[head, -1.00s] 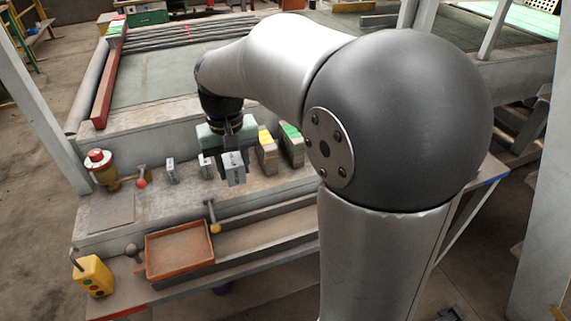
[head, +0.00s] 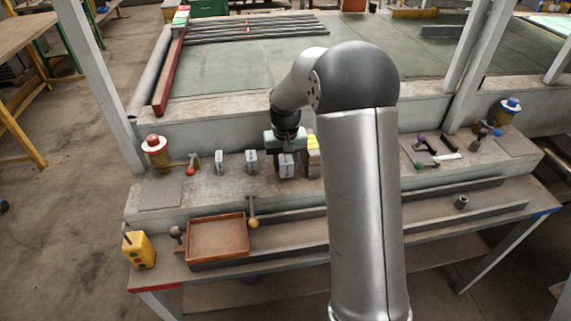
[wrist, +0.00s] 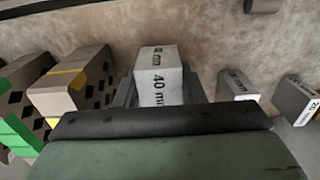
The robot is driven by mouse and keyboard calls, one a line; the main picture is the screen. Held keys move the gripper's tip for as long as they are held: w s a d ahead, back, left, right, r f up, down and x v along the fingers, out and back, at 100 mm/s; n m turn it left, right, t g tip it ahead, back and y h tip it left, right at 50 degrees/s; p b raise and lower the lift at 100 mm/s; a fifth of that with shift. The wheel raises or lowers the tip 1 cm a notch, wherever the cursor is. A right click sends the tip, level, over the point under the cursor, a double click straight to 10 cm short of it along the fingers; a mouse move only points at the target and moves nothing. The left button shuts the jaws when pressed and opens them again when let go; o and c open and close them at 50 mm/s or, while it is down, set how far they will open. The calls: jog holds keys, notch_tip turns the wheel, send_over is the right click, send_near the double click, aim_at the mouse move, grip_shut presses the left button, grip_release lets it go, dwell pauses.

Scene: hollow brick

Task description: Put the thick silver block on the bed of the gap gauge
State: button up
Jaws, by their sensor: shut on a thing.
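The thick silver block (head: 286,167), marked 40 mm, is between the fingers of my gripper (head: 287,153). In the wrist view the block (wrist: 158,76) sits between both fingers, its marked face toward the camera. My gripper is shut on it, over the bench ledge. I cannot tell whether the block touches the ledge. Two thinner silver blocks stand to its left in the head view, a middle one (head: 251,161) and a thin one (head: 219,161). I cannot make out the gap gauge's bed for certain; my arm hides part of the bench.
A yellow-marked brick (head: 313,158) stands close right of my gripper; a green-marked brick (wrist: 22,120) shows beyond it in the wrist view. An orange tray (head: 217,238) and a yellow control box (head: 138,248) are at the front left. Small tools (head: 428,155) lie at the right.

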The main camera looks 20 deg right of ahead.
jog(key=shift+f, duration=0.6)
jog(key=shift+f, duration=0.15)
jog(key=o, duration=1.2)
